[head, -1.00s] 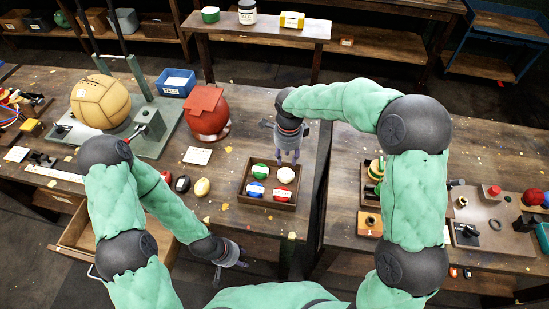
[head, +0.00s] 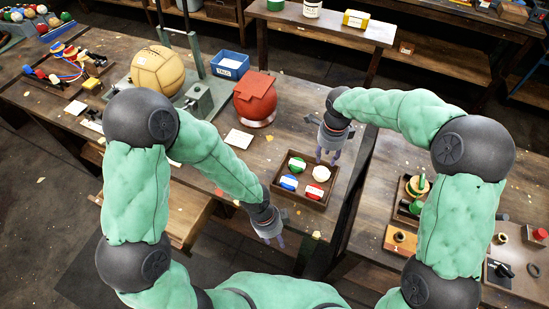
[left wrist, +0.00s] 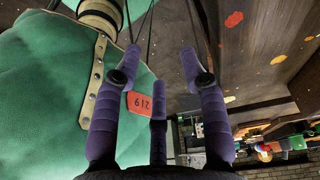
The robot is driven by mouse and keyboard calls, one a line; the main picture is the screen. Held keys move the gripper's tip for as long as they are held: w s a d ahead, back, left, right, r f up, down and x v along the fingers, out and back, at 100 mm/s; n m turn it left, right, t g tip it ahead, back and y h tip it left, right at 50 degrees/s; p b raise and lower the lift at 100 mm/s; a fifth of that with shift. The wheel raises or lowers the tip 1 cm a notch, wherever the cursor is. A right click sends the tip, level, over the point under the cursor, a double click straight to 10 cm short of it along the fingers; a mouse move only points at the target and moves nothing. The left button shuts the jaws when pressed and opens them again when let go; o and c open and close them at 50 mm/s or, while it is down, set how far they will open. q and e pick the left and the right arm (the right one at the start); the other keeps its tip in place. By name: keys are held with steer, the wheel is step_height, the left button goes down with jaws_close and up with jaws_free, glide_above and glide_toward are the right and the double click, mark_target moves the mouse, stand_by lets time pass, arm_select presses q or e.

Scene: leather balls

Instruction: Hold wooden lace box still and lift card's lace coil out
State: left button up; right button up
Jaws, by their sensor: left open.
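The wooden lace box (head: 296,201) stands near the front right of the workbench. It holds a green coil (head: 297,165), a white coil (head: 321,173), a blue coil (head: 288,182) and a red coil (head: 313,191). A white card (head: 238,139) lies left of the box; its marking is too small to read. My right gripper (head: 328,158) points down at the box's back edge, near the white coil, its fingers apart and empty. My left gripper (head: 273,240) is open and empty, front left of the box and apart from it. In the left wrist view its purple fingers (left wrist: 158,75) are spread.
A red ball (head: 255,98), a tan ball (head: 157,73) on a green stand and a blue bin (head: 229,65) stand behind the card. An open drawer (head: 165,215) juts out at the front left. A gap separates this bench from the right-hand bench (head: 385,165).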

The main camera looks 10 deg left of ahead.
arm_select(q)
steer(key=w+r+m+t, duration=0.1)
steer(key=w+r+m, duration=0.1)
steer(key=w+m, duration=0.1)
steer(key=w+r+m+t, duration=0.1)
steer(key=w+r+m, duration=0.1)
steer(key=w+m, duration=0.2)
steer(key=w+r+m+t+y, duration=0.1)
steer(key=w+r+m, duration=0.2)
steer(key=w+m, duration=0.1)
steer(key=shift+w+a, duration=0.25)
steer(key=shift+a, duration=0.15)
steer(key=w+r+m, duration=0.2)
steer(key=w, duration=0.1)
steer(key=w+a+r+m+t, duration=0.1)
steer(key=w+m, duration=0.1)
steer(key=m, duration=0.1)
steer(key=w+a+r+m+t, duration=0.1)
steer(key=w+r+m, duration=0.1)
steer(key=w+m, duration=0.1)
steer(key=shift+w+a+r+y, duration=0.2)
steer(key=shift+w+r+y, duration=0.1)
steer(key=shift+w+r, duration=0.05)
steer(key=x, duration=1)
steer(key=shift+w+f, duration=0.2)
steer(key=shift+w, duration=0.2)
jaws_close()
